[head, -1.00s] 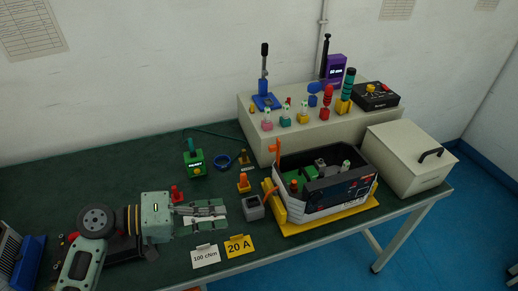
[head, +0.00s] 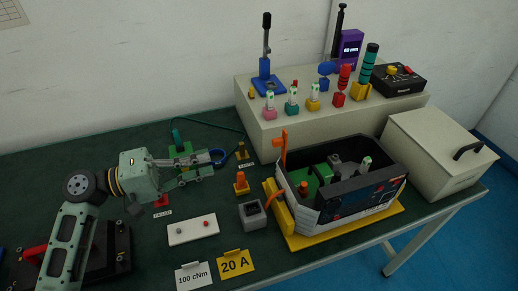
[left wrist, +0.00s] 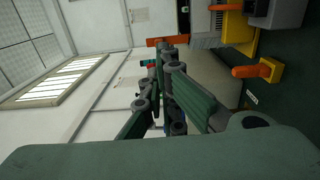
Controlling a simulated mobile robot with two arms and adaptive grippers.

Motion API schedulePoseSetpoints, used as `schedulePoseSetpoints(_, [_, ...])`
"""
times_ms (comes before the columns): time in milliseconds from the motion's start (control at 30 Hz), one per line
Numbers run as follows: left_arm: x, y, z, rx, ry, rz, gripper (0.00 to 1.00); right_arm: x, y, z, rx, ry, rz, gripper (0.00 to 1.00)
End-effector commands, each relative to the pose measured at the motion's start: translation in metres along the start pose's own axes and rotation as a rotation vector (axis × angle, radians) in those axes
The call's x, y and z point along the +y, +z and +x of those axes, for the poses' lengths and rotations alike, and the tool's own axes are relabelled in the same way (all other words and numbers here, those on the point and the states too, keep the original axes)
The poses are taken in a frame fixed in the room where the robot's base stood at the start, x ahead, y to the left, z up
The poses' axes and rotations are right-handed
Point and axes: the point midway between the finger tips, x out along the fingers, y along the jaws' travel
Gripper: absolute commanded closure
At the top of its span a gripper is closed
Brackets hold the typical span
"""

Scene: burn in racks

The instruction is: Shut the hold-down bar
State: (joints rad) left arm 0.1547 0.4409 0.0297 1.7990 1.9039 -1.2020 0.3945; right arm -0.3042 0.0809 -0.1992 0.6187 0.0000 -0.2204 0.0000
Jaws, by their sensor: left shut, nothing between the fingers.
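The hold-down bar looks to be the orange bar (head: 284,147) standing upright at the left end of the yellow fixture (head: 297,242). The fixture holds a dark open-topped unit (head: 360,190) with a pale front corner. The bar is raised, not lying across the unit. My left gripper (head: 222,160) is shut and empty above the table, left of the bar and apart from it. In the left wrist view, the shut fingers (left wrist: 165,62) point towards an orange piece (left wrist: 160,42) that looks like the bar. My right gripper is not in view.
An orange peg on a yellow base (head: 240,183) and a grey box (head: 252,214) stand between gripper and fixture. A white plate (head: 193,229) lies below the arm. A raised shelf (head: 300,127) with several coloured holders is behind; a lidded box (head: 438,150) is at right.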

Motion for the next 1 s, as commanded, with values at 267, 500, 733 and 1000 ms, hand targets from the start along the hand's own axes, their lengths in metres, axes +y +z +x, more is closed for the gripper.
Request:
schedulePoseSetpoints(267, [0.0, 0.0, 0.023, -0.002, 0.003, 0.0, 1.0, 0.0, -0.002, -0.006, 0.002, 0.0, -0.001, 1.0])
schedulePoseSetpoints(500, [0.002, 0.001, 0.074, -0.002, 0.004, -0.001, 1.0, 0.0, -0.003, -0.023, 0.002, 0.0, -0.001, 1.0])
schedulePoseSetpoints(733, [0.001, 0.001, 0.118, -0.002, 0.002, -0.001, 1.0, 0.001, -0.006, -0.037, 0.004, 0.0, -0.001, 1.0])
schedulePoseSetpoints(1000, [-0.003, 0.0, 0.139, 0.0, -0.001, 0.0, 1.0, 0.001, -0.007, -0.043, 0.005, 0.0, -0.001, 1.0])
